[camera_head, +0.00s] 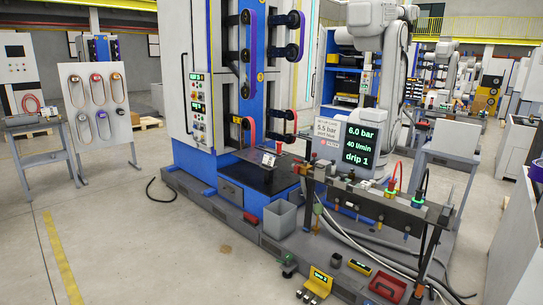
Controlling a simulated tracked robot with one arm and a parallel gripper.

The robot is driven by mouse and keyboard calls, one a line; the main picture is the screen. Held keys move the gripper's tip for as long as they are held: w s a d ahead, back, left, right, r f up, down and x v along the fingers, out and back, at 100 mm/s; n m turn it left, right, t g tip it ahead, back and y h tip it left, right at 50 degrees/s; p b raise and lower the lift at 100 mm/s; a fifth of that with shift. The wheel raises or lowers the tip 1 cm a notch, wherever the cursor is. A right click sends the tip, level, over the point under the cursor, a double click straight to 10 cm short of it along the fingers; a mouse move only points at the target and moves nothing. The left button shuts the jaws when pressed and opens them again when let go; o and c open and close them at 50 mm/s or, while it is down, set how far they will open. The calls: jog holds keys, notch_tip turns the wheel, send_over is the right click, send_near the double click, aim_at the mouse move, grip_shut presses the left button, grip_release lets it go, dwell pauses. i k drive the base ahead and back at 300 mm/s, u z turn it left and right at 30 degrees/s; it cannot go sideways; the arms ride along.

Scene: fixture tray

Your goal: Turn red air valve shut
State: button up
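A dark rail (365,203) on legs stands in front of the machine, right of centre. A display (361,143) behind the rail reads 6.0 bar, 40 l/min, drip 1. A white sign (326,132) beside it reads 5.5 bar. My gripper is not in view.
A pegboard (97,105) with belts stands left. The left-centre floor is mostly clear.

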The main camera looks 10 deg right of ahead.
aim_at(304, 163)
jog(key=u, duration=0.2)
jog(key=i, duration=1.5)
jog(key=z, duration=0.4)
jog(key=i, duration=1.55)
jog(key=z, duration=0.45)
jog(key=k, duration=0.6)
jog(key=u, duration=0.5)
jog(key=i, duration=0.8)
jog(key=u, duration=0.35)
jog(key=i, duration=1.45)
jog(key=z, duration=1)
jog(key=i, duration=0.85)
jog(key=z, duration=0.5)
